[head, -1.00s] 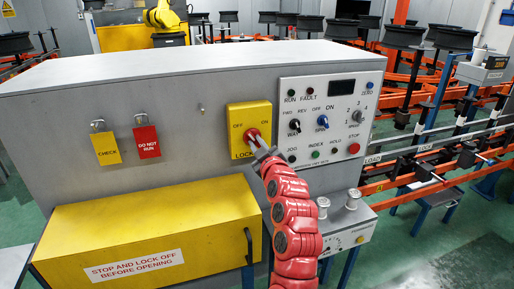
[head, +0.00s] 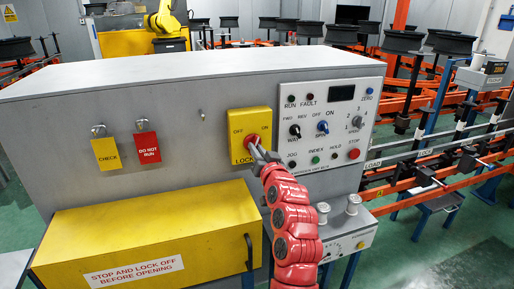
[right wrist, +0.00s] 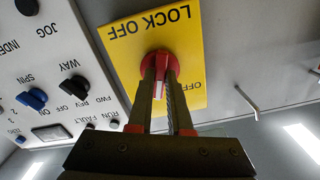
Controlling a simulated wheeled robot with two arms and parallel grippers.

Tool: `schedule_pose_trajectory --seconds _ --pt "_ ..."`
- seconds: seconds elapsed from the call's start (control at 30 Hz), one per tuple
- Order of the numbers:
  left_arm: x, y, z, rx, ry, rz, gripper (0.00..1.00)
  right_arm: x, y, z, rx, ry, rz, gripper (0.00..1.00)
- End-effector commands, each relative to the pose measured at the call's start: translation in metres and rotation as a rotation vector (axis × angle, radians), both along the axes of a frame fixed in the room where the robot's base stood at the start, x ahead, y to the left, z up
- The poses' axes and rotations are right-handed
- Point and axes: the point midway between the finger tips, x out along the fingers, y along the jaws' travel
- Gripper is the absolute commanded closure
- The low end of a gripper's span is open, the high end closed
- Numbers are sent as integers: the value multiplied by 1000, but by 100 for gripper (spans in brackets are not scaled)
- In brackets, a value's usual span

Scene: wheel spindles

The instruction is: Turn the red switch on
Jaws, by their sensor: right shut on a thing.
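The red switch (head: 251,140) is a round red knob on a yellow plate (head: 236,120) on the front of the grey cabinet. The plate reads OFF at upper left, ON at upper right and LOCK OFF below. My right gripper (head: 258,150) is at the knob. In the right wrist view the knob (right wrist: 151,64) sits between the fingertips of my right gripper (right wrist: 160,76), which are shut on its handle. A white mark shows on the handle. That view is upside down; its OFF label is right of the fingers, and ON is hidden. My left gripper is not in view.
A control panel (head: 363,94) with knobs and buttons is right of the yellow plate. A yellow tag (head: 106,154) and a red tag (head: 147,148) hang at left. A yellow box (head: 140,235) juts out below. A metal hook (right wrist: 247,103) is near the plate.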

Motion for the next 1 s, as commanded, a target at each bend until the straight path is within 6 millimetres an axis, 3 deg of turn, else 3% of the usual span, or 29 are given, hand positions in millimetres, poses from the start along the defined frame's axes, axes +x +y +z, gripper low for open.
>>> schedule_pose_trajectory --seconds 0.5,1.0 --pt "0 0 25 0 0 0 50 0 -1 3 354 112 -3 100" --pt "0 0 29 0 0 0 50 0 0 2 439 140 -1 100"
